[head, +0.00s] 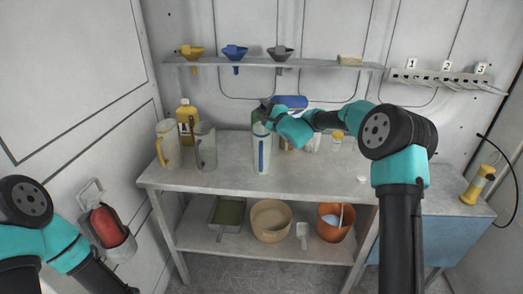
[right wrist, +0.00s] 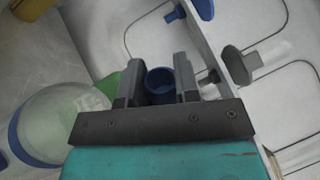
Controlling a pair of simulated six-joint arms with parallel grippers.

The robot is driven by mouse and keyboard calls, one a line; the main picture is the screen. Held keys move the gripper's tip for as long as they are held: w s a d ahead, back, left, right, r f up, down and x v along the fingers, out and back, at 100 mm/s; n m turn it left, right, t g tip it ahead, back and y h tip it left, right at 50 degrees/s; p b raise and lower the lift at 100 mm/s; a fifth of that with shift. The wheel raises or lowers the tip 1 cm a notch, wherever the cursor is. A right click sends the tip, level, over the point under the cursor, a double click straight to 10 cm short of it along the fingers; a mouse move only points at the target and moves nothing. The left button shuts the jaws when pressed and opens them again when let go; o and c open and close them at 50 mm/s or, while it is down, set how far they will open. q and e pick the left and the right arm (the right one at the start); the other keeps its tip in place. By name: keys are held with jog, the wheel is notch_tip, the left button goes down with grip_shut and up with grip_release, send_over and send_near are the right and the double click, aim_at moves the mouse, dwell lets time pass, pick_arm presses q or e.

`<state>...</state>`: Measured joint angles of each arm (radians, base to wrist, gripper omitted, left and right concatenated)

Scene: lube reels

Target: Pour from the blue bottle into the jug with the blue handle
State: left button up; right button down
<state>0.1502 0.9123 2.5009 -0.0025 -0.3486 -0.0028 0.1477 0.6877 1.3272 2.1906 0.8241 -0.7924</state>
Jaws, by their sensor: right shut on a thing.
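The jug with the blue handle (head: 261,160) stands upright on the bench, pale, with its blue handle strip facing me. In the right wrist view a large pale round vessel with a blue rim, likely this jug (right wrist: 62,122), is at the left. The blue bottle (head: 290,101) shows just behind my right gripper (head: 266,112), tipped onto its side above the bench. My right gripper is shut on it, above and behind the jug. A round blue part (right wrist: 160,86) shows between the fingers. No liquid stream is visible. My left gripper is out of view.
A yellow bottle (head: 187,115), a yellow-handled jug (head: 168,145) and a grey-handled jug (head: 205,148) stand left on the bench. A green item (head: 257,115) is behind the jug. The shelf above holds yellow, blue (head: 235,52) and grey funnels.

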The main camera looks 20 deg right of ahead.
jog(key=shift+r, duration=0.1)
jog(key=shift+f+n+y, duration=0.3)
jog(key=shift+n+y, duration=0.1)
jog(key=shift+n, duration=0.5)
jog(key=shift+f+n, duration=0.1)
jog(key=shift+n, duration=0.2)
jog(key=shift+s+a+f+n+y, duration=0.1)
jog(key=shift+f+n+y, duration=0.2)
jog(key=shift+n, duration=0.4)
dwell(0.5)
dwell(1.2)
jog(key=shift+r+n+g, duration=0.1)
jog(key=shift+n+g, duration=0.2)
jog(key=shift+n, duration=0.2)
